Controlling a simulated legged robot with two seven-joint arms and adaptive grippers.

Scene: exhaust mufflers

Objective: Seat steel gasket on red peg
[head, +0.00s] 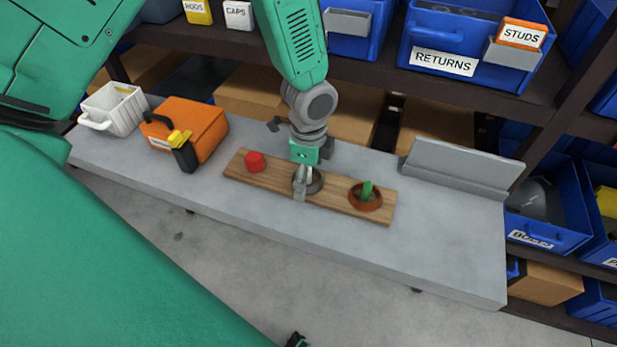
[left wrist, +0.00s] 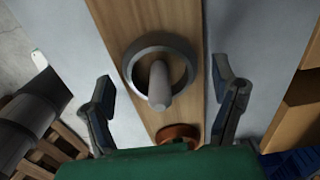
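A steel gasket (head: 318,184) is at the middle of a wooden board (head: 236,168). In the left wrist view the gasket (left wrist: 131,68) is a thick grey ring around a grey peg (left wrist: 160,85). The red peg (head: 255,160) stands bare at the board's left end. My left gripper (head: 304,180) is above the gasket, pointing down, and partly hides it in the head view. Its two fingers (left wrist: 163,76) are spread wide, one on each side of the gasket, with gaps between. My right gripper does not show.
A copper ring (head: 364,203) sits around a green peg (head: 367,187) at the board's right end. An orange case (head: 195,125) and a white basket (head: 115,108) stand left on the grey table (head: 420,240). A grey metal bracket (head: 455,170) stands right. Shelves with blue bins are behind.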

